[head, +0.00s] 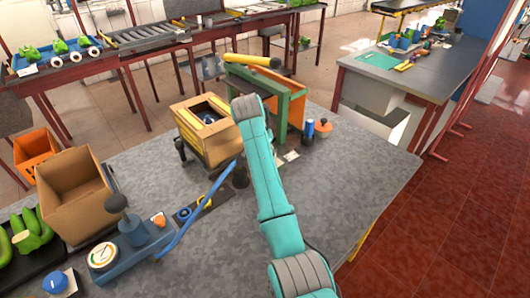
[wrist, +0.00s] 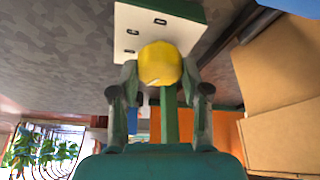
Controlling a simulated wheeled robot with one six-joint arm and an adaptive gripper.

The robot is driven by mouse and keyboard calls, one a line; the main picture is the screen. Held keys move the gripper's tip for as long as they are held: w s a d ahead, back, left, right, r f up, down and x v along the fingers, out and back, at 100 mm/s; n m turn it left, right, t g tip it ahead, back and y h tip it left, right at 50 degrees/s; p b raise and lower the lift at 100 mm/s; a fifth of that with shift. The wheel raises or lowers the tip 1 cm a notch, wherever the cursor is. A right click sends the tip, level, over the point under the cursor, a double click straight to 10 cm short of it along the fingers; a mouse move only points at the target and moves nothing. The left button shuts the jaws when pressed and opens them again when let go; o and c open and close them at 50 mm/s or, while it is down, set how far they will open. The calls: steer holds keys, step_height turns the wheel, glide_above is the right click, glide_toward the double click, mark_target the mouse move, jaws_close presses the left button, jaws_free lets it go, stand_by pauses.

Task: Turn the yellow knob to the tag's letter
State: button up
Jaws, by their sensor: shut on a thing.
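In the wrist view the round yellow knob (wrist: 160,64) sits in front of a white plate (wrist: 128,38) with several small dark marks, too small to read. The plate is on a dark green block (wrist: 185,9). My gripper (wrist: 163,82) has one finger at each side of the knob and is shut on it. The knob's pointing direction is not clear. In the head view my teal arm hides the gripper and this knob. I cannot make out a tag's letter in either view.
A wooden box (head: 221,152) stands left of my arm, and a green-and-orange frame (head: 278,108) stands behind it. A blue lever (head: 194,213), a gauge device (head: 103,256) and a cardboard box (head: 76,215) are at the left. The grey table's right side (head: 358,185) is clear.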

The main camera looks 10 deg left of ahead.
steer(key=m+h, duration=0.1)
steer(key=m, duration=0.2)
steer(key=shift+a+g, duration=0.1)
steer(key=shift+g, duration=0.2)
steer(key=shift+m+g+h, duration=0.5)
steer(key=shift+m+h, duration=0.2)
steer(key=shift+m, duration=1.5)
steer(key=o, duration=1.1)
steer(key=v, duration=1.2)
steer(key=shift+w, duration=0.2)
